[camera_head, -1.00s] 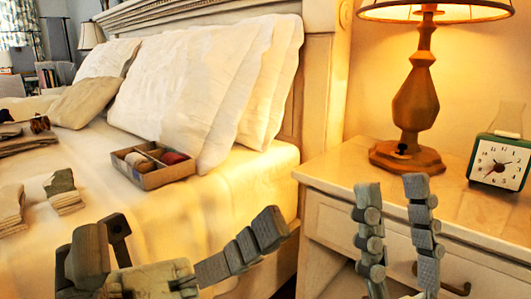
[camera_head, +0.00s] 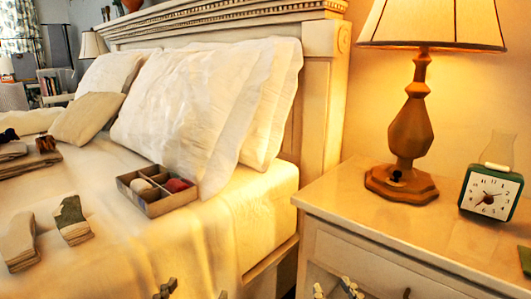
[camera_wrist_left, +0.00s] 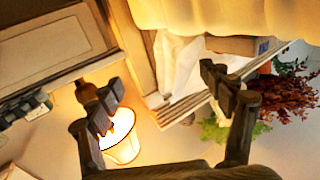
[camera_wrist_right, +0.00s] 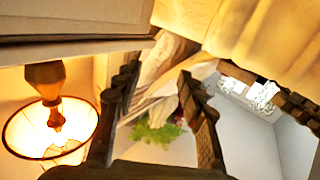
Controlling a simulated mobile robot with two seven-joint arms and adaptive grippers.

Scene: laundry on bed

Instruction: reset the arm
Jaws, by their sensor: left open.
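In the head view only the fingertips of my left gripper (camera_head: 194,291) show at the bottom edge, set apart, in front of the bed's side. In the left wrist view this gripper (camera_wrist_left: 163,97) is open with nothing between its fingers. The fingertips of my right gripper (camera_head: 335,289) show at the bottom edge, in front of the nightstand drawer. In the right wrist view its fingers (camera_wrist_right: 158,72) stand apart and empty, with a narrower gap than the left. The rest of both arms is out of the head view.
The bed (camera_head: 250,215) holds an open divided box (camera_head: 160,207) with rolled items, folded socks (camera_head: 72,220) and pillows (camera_head: 200,100). The nightstand (camera_head: 340,200) at right carries a lit lamp (camera_head: 408,130) and an alarm clock (camera_head: 490,193). Its front edge is close to my right gripper.

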